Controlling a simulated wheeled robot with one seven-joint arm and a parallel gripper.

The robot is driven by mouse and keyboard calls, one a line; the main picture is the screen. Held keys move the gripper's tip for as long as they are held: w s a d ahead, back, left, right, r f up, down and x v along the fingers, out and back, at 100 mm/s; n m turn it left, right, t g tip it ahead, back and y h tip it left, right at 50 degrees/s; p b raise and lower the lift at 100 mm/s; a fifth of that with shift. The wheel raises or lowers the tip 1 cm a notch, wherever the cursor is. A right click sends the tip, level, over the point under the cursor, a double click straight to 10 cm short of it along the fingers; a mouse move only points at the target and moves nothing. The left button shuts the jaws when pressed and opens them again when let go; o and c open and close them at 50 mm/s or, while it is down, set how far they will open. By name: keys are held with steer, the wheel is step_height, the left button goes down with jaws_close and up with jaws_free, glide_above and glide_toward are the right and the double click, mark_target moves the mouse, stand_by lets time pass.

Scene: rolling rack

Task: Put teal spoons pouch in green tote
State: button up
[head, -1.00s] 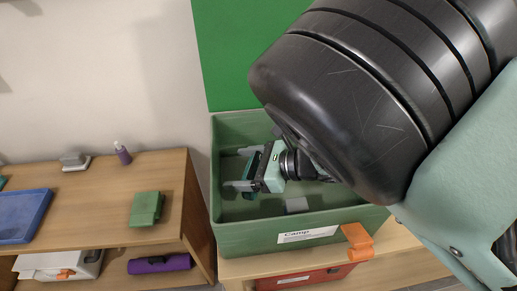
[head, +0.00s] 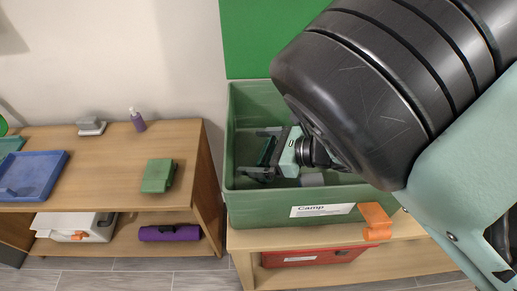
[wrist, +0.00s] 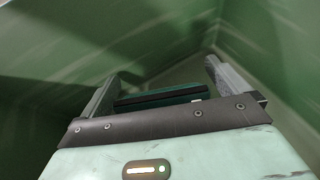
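The green tote (head: 268,207) with a "Camp" label stands on a wooden shelf right of centre in the head view. My gripper (head: 263,153) is down inside it, fingers spread wide apart. A dark teal item, apparently the spoons pouch (head: 267,150), is between the fingers inside the tote. In the wrist view the pouch (wrist: 160,96) shows just past the palm, between the two fingers, with a small gap at the right finger. The palm hides its near side. I cannot tell whether it touches the tote floor.
A grey item (head: 312,180) lies in the tote beside my gripper. A red bin (head: 313,257) is below. The left shelf holds a green box (head: 158,176), purple bottle (head: 138,121) and blue tray (head: 30,174).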

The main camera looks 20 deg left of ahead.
steer(key=shift+r, duration=0.15)
steer(key=b+v, duration=0.1)
steer(key=v, duration=0.6)
steer(key=shift+d, duration=0.3)
